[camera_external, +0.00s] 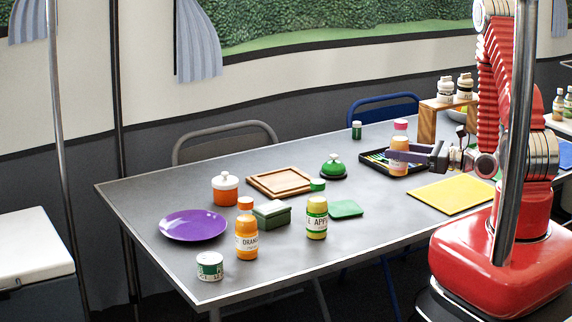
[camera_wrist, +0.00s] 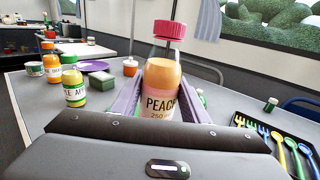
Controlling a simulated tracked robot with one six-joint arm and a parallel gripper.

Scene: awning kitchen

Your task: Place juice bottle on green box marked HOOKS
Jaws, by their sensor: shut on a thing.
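A peach juice bottle (camera_external: 399,145) with a pink cap stands upright between the jaws of my gripper (camera_external: 404,157). In the wrist view the same bottle (camera_wrist: 160,80) shows its PEACH label, its lower part hidden by the gripper. My gripper (camera_wrist: 158,108) is shut on it, at the near side of the cutlery tray; I cannot tell whether its base touches anything. A small green box (camera_external: 272,216) lies well to the left, between the orange and apple juice bottles; its lettering is unreadable. Its top looks empty.
The orange juice bottle (camera_external: 246,237) and apple juice bottle (camera_external: 316,218) stand close beside the green box. A purple plate (camera_external: 193,225), orange pot (camera_external: 225,189) and wooden tray (camera_external: 279,182) lie around it. The cutlery tray (camera_external: 375,159) and yellow mat (camera_external: 450,195) are near my gripper.

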